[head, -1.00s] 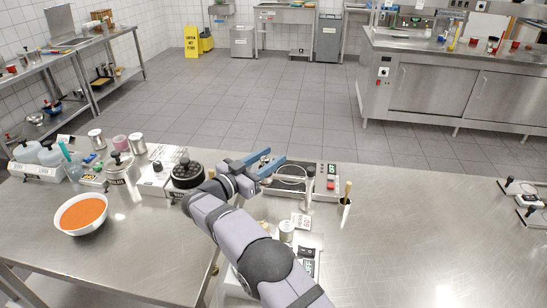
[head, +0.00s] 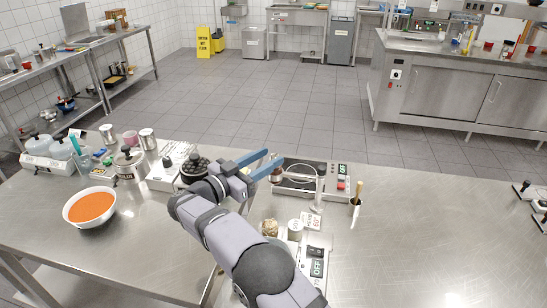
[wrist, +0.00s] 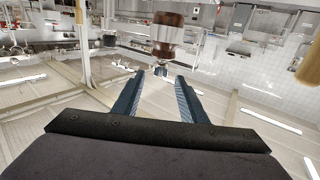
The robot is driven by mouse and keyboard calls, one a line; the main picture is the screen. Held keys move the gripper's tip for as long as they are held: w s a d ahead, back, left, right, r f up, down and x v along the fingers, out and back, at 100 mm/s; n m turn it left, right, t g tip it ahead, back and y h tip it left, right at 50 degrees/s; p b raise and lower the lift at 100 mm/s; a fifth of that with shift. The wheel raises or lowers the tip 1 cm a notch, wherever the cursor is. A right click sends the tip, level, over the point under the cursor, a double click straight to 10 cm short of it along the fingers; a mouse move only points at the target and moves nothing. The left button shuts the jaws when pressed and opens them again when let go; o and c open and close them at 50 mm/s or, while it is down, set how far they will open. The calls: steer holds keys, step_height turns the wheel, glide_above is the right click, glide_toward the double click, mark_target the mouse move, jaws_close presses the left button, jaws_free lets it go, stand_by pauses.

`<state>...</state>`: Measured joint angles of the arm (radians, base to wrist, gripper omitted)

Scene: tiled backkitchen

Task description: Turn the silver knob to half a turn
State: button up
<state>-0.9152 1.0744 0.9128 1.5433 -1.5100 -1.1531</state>
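My gripper (head: 275,156) is open and empty above the steel bench, its two blue fingers apart. The wrist view also shows my gripper (wrist: 160,79) with nothing between the fingers. In the head view a small brown piece (head: 276,175) shows just below the near finger, beside a flat steel device (head: 300,190). I cannot tell whether its silver part is the silver knob. No other silver knob is clear; my arm hides part of the bench.
A black round-topped unit (head: 195,165) is left of my gripper. A bowl of orange soup (head: 90,207) stands farther left. The right bench is mostly clear.

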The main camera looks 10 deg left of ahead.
mark_target(274, 157)
steer(key=shift+w+r+n+t+y, duration=1.05)
steer(key=shift+r+y, duration=0.55)
steer(key=shift+r, duration=4.35)
steer(key=f+y, duration=0.1)
steer(key=f, duration=0.1)
steer(key=d+f+n+y, duration=0.1)
steer(key=f, duration=0.2)
steer(key=f+n+y, duration=0.1)
steer(key=f, duration=0.1)
steer(key=shift+s+d+f+n+t+b, duration=0.15)
steer(key=shift+d+f+n+t+b, duration=0.15)
steer(key=shift+d, duration=0.1)
step_height(274, 157, down, 6)
steer(key=shift+f+p, duration=0.1)
steer(key=shift+p, duration=0.45)
steer(key=shift+p+x, duration=0.7)
steer(key=shift+x, duration=1.8)
